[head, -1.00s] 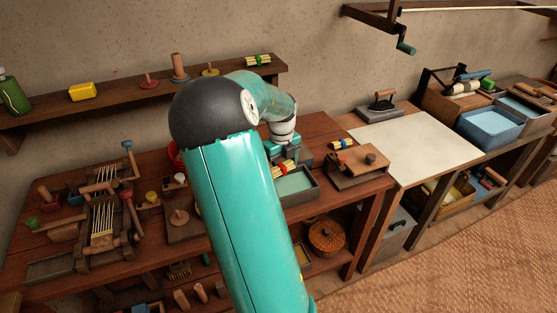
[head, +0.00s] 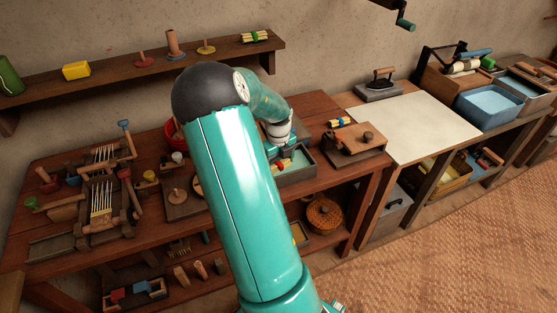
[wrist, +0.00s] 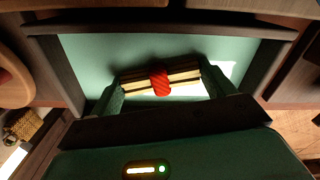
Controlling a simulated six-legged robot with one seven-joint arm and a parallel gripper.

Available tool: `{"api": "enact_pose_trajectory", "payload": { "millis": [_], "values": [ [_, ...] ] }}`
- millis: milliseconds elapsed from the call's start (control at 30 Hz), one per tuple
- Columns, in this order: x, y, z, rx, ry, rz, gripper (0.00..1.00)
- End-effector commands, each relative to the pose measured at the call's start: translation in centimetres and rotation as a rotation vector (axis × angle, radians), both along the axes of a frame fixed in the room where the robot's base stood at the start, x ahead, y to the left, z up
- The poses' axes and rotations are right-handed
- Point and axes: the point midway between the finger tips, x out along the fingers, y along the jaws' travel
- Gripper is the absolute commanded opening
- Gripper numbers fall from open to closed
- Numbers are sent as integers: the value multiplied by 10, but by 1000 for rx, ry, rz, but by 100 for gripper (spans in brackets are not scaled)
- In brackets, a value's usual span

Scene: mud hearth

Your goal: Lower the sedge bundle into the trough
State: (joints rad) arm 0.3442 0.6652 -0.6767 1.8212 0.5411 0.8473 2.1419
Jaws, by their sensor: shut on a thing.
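The sedge bundle (wrist: 184,75), pale sticks with a red tie around the middle, lies crosswise between the fingers of my gripper (wrist: 160,86) in the wrist view. My gripper is shut on it near both ends. The trough (wrist: 262,62) has dark walls and a pale green floor, and the bundle is within its outline in that view. In the head view the bundle (head: 283,164) shows below my gripper (head: 281,156), at the left part of the trough (head: 312,164). I cannot tell whether the bundle touches the trough floor. My arm hides part of the bench.
A wooden block stand (head: 356,146) and a blue-tied bundle (head: 341,121) are right of the trough. A red bowl (head: 174,134) and a small loom (head: 102,195) are to the left. A green-tied bundle (head: 256,37) lies on the wall shelf. The pale board (head: 415,124) is clear.

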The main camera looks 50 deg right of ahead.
Motion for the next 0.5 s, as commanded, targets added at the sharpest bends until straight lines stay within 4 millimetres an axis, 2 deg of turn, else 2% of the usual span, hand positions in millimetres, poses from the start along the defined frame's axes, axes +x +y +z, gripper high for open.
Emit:
{"api": "enact_pose_trajectory", "payload": {
  "millis": [167,200,300,500],
  "values": [
    [0,0,0,0,0,0,59],
    [0,0,0,0,0,0,83],
    [0,0,0,0,0,0,100],
    [0,0,0,0,0,0,100]
  ]
}}
